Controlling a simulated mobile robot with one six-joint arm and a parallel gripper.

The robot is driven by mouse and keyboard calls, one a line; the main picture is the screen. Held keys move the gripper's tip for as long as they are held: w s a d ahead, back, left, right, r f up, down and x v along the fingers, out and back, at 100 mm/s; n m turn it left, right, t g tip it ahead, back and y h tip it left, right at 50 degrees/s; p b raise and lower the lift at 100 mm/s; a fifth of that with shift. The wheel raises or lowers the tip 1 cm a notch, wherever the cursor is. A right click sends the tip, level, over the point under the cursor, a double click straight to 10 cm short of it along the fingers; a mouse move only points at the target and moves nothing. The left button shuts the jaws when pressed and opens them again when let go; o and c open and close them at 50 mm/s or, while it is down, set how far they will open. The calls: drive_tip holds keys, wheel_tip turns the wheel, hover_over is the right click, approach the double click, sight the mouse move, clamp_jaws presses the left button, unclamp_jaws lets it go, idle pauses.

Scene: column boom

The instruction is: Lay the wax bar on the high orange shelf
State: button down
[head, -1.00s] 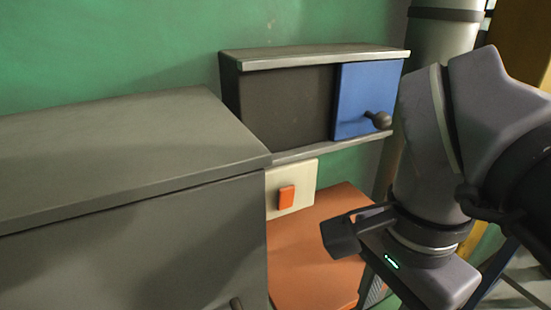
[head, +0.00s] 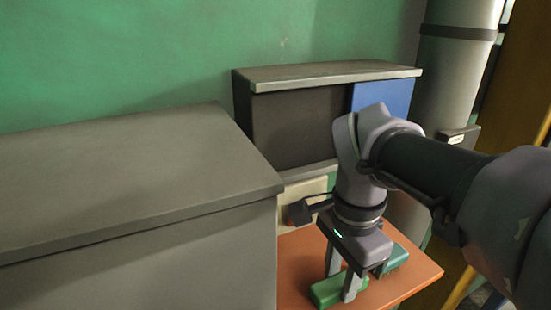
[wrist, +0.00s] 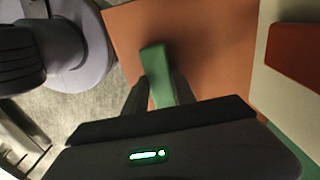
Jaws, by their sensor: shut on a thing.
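A green bar, which looks like the wax bar (head: 326,291), is between the fingers of my gripper (head: 342,282). The wrist view also shows the bar (wrist: 156,70) between the two dark fingers (wrist: 155,95), with one end sticking out beyond them. My gripper is shut on it. The fingers point down over the orange shelf (head: 302,255), whose flat top also fills the middle of the wrist view (wrist: 215,40). The bar is low over the shelf or touching it; I cannot tell which.
A teal block (head: 400,256) is on the shelf just right of my gripper. A cream panel (head: 308,186) with an orange-red button (wrist: 295,55) is behind. A dark cabinet with a blue door (head: 378,96) hangs above; a grey cabinet (head: 130,180) stands left.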

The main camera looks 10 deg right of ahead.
sight(341, 282)
drive_tip(key=c, duration=1)
unclamp_jaws()
wheel_tip(341, 282, up, 12)
drive_tip(key=shift+r+p, duration=0.15)
drive_tip(key=shift+p, duration=1)
